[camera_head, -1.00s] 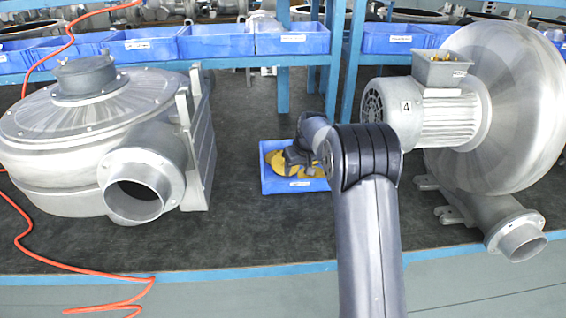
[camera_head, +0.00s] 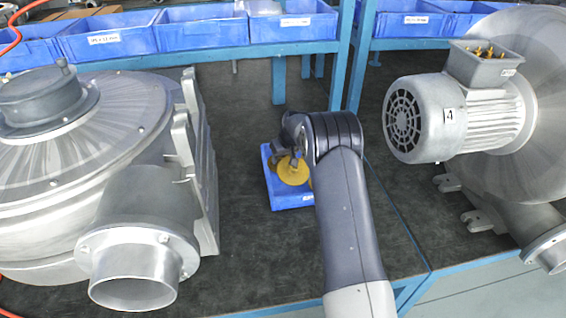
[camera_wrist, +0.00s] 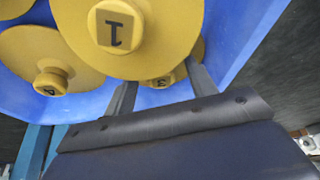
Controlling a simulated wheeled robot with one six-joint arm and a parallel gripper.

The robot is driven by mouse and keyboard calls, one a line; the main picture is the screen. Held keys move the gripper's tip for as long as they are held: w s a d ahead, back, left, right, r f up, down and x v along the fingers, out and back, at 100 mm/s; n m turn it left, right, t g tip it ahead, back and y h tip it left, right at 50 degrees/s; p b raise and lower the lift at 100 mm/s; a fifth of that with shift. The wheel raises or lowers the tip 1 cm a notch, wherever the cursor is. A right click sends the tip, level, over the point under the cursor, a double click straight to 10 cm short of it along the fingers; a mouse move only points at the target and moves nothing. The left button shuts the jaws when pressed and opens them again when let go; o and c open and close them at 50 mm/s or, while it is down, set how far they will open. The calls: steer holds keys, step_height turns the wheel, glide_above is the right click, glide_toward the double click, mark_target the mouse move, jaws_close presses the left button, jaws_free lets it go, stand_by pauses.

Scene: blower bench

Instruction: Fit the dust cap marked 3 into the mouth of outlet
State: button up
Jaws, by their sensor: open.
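A blue bin (camera_head: 292,201) on the bench holds yellow dust caps (camera_head: 293,171). In the wrist view, the cap marked 1 (camera_wrist: 125,28) is nearest and covers much of the cap whose knob seems marked 3 (camera_wrist: 163,80). The cap marked 4 (camera_wrist: 50,80) lies to the left. My gripper (camera_wrist: 160,78) is open, its two fingers on either side of the partly hidden knob; I cannot tell whether they touch it. In the head view my gripper (camera_head: 277,160) is over the bin. The left blower's outlet (camera_head: 135,278) has an open round mouth.
The left blower (camera_head: 120,130) and the right blower, its motor marked 4 (camera_head: 449,115), flank the bin. The right one's outlet (camera_head: 547,250) is partly cut off. Blue bins (camera_head: 204,28) line the back shelf. Dark bench top is clear around the bin.

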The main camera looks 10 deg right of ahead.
steer(key=c, duration=1.1)
steer(key=shift+o, duration=0.2)
steer(key=shift+r, duration=0.2)
